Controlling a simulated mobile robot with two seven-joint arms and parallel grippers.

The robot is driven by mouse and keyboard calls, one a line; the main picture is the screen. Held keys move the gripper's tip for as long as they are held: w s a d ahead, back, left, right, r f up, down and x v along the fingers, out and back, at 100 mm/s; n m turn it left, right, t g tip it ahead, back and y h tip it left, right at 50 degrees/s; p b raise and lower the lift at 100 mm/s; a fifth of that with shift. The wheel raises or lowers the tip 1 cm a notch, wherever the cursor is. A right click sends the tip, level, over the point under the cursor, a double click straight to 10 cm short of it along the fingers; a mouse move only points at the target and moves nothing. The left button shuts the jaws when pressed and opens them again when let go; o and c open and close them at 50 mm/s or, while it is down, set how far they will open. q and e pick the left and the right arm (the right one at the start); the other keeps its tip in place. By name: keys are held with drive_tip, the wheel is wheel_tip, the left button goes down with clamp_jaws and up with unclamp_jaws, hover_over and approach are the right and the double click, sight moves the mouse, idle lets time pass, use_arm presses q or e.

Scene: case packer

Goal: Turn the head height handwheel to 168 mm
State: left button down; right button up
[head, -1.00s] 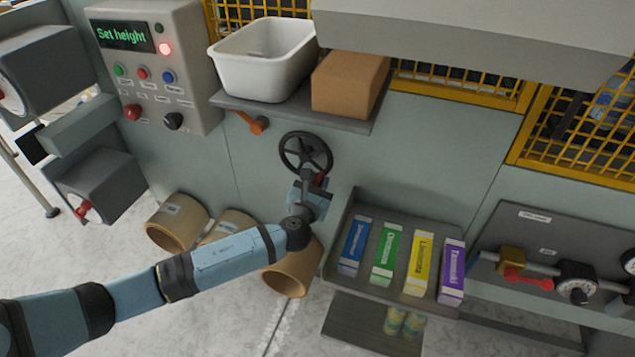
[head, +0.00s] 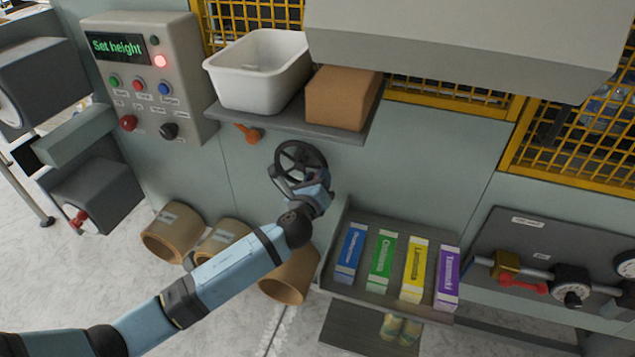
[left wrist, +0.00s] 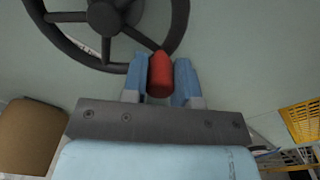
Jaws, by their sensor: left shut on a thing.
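The dark handwheel (head: 299,167) is mounted on the grey-green wall below the shelf. Its hub and spokes also show at the top of the left wrist view (left wrist: 104,17). A red handle (left wrist: 160,76) sticks out from the wheel's rim at the lower right. My left gripper (head: 320,180) is at the wheel's lower right rim. In the left wrist view its two blue fingers (left wrist: 162,82) are shut on the red handle, one on each side. In the head view the gripper mostly hides the handle. No height scale can be read. My right gripper is not in view.
A control panel (head: 150,75) at upper left reads "Set height", with a red lamp lit. A shelf (head: 340,134) above the wheel carries a white bin (head: 258,75) and a brown box (head: 342,97). A tray (head: 329,271) of several coloured cartons lies below right.

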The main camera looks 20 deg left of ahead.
use_arm(q)
drive_tip(key=r+n, duration=0.1)
drive_tip(key=n, duration=0.2)
drive_tip(key=shift+a+r, duration=0.2)
drive_tip(key=shift+r, duration=0.15)
drive_tip(key=shift+a+r+n+p, duration=0.2)
drive_tip(key=shift+r+n+p, duration=0.15)
drive_tip(key=shift+n, duration=0.55)
drive_tip(key=shift+r, duration=0.1)
drive_tip(key=c, duration=0.9)
unclamp_jaws()
